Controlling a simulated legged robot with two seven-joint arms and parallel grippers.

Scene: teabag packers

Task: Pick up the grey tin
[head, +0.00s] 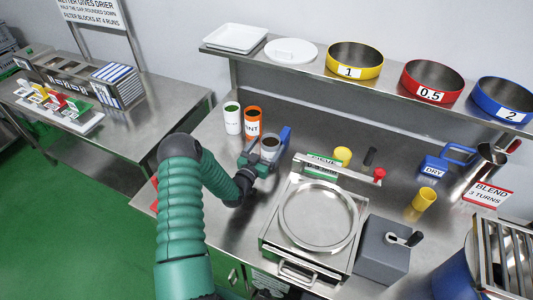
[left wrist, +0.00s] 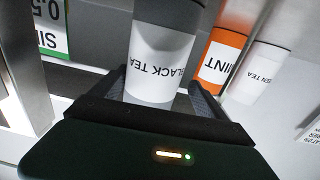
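The grey tin (head: 270,143) stands on the steel bench in the head view, between the fingers of my left gripper (head: 266,150). In the left wrist view, the tin (left wrist: 160,62) has a white BLACK TEA label that reads upside down. One finger of my left gripper (left wrist: 158,95) lies on each side of the tin. I cannot tell whether both fingers press on it. My right gripper is not in view.
A sieve machine (head: 262,240) stands close on the right. A shelf (head: 300,66) with bowls runs along the back.

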